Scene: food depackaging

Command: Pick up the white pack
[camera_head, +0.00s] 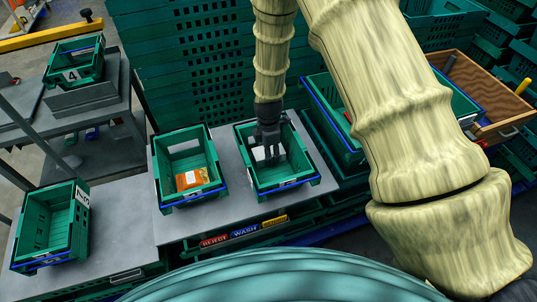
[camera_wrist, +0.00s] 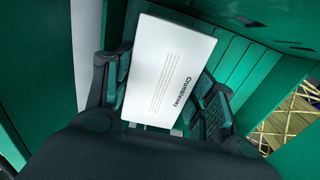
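The white pack (camera_wrist: 168,72) is a flat, pale carton with small dark print, partly inside the green crate (camera_head: 286,186) at the middle of the bench. In the head view a patch of the pack (camera_head: 256,153) shows beside my fingers. My gripper (camera_head: 272,154) reaches down into this crate. In the wrist view the pack stands tilted between the two fingers of my gripper (camera_wrist: 165,85) and overlaps parts of both. The fingers lie close along its left and right edges. Whether they press on it cannot be made out.
A second green crate (camera_head: 206,190) to the left holds an orange pack (camera_head: 192,178). An empty green crate (camera_head: 46,238) stands at the far left of the grey bench. Stacked green crates (camera_head: 185,75) rise behind. A wooden box (camera_head: 490,88) stands at the right. Crate walls closely surround my gripper.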

